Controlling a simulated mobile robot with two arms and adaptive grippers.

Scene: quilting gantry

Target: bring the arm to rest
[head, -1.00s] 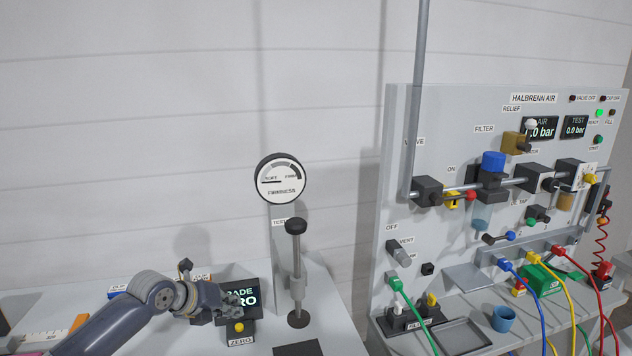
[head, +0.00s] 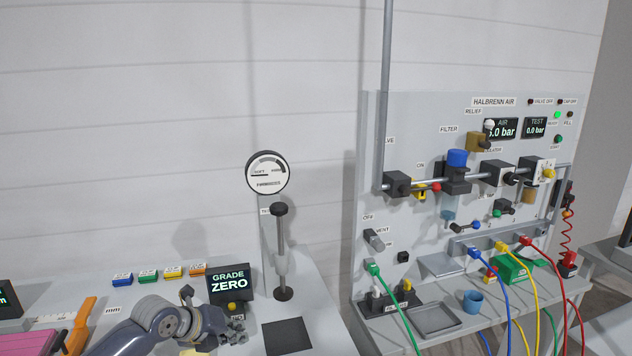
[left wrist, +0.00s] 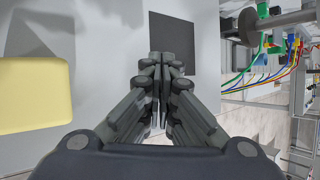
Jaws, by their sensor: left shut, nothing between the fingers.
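My left arm comes in from the lower left of the head view, and its gripper (head: 232,336) is low over the bench in front of the grade display (head: 230,284), which reads "GRADE ZERO". In the left wrist view the fingers (left wrist: 161,65) are together with nothing between them. A yellow button (head: 232,307) on the zero box sits just behind the gripper, and its label is partly covered. My right gripper is in neither view.
The firmness gauge (head: 268,173) and its plunger post (head: 281,250) stand right of the gripper, behind a dark square pad (head: 287,337). The air panel (head: 420,125) with hoses is farther right. Coloured clips (head: 148,276), an orange tool (head: 80,325) and a pink block (head: 35,343) lie left.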

